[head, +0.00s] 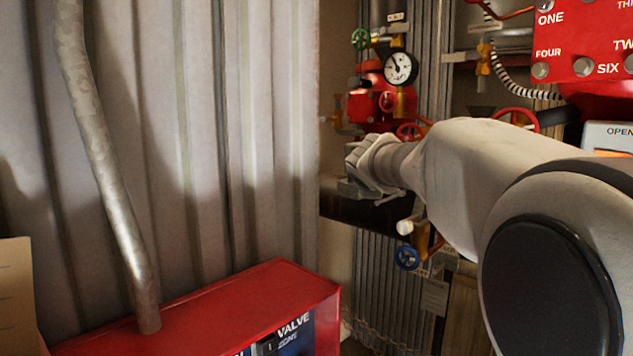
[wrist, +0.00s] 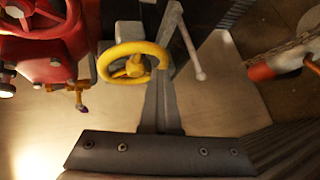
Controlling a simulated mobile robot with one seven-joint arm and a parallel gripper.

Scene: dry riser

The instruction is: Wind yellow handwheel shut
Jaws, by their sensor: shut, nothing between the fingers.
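The yellow handwheel (wrist: 133,62) shows in the upper middle of the wrist view, with its rim and hub in clear sight. My gripper (wrist: 160,80) is shut and empty. Its fingers reach up from the dark palm, and their tips appear close by the right side of the wheel's rim. I cannot tell whether they touch it. In the head view my gripper (head: 360,188) is below the red valve body, partly hidden by my own wrist. I cannot make out the yellow wheel there.
Red valve body (head: 375,95) with gauge (head: 401,68) stands above my gripper in the head view. A blue handwheel (head: 406,258) is below. A grey lever (wrist: 190,50) lies right of the yellow wheel. A red cabinet (head: 220,305) is at lower left.

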